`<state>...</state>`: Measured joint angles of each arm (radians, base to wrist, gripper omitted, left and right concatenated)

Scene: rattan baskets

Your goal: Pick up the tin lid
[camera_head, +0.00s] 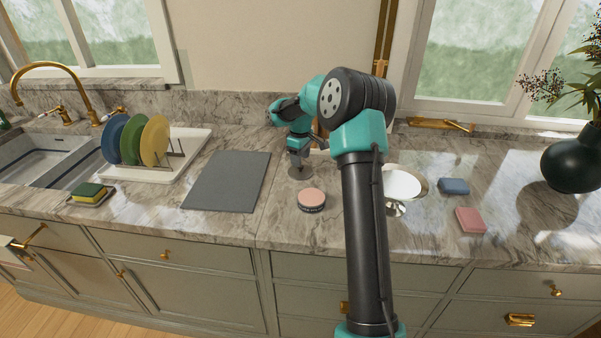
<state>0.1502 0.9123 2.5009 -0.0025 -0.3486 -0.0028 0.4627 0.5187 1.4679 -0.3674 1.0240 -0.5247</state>
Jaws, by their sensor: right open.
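A small round tin (311,195) with a pinkish top and a dark side stands on the marble counter. Just behind it, a flat, greyish round piece (300,174) lies on the counter and looks like the tin lid, though it is small and partly covered. My right gripper (299,160) is directly above this piece, pointing down with its jaws open. I cannot tell whether the fingertips touch it. My left gripper is out of view.
A grey mat (228,182) lies left of the tin. A plate rack (155,172) and a sponge (92,193) are farther left. A shiny bowl (395,208), blue block (453,186), pink block (470,220) and dark vase (572,165) are on the right.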

